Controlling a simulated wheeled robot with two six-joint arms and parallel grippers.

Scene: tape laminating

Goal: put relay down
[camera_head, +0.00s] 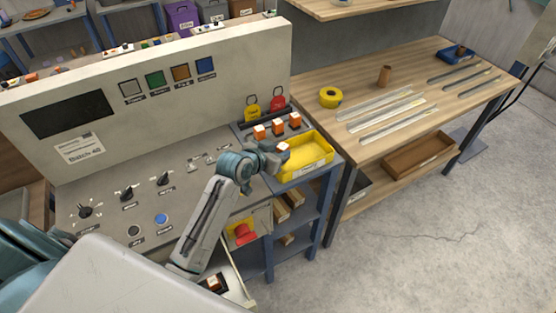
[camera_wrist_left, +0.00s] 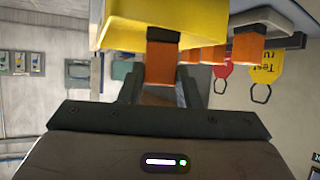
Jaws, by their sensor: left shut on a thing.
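My left gripper (camera_head: 276,157) is at the left end of the yellow bin (camera_head: 318,152). It is shut on an orange relay (camera_head: 284,147) with a whitish top. In the left wrist view the orange relay (camera_wrist_left: 161,68) sits between the two fingers (camera_wrist_left: 161,92), with the yellow bin (camera_wrist_left: 125,25) just beyond it. I cannot tell whether the relay touches the bin. Several other orange-and-white relays (camera_head: 278,127) stand in a row behind the bin. My right gripper is not in view.
The grey control console (camera_head: 110,195) with knobs and buttons lies left of the bin. Red and yellow tags (camera_head: 277,103) hang behind the relays. An open drawer (camera_head: 235,285) holds another orange piece. A wooden bench (camera_head: 400,75) with strips and yellow tape (camera_head: 330,97) stands right.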

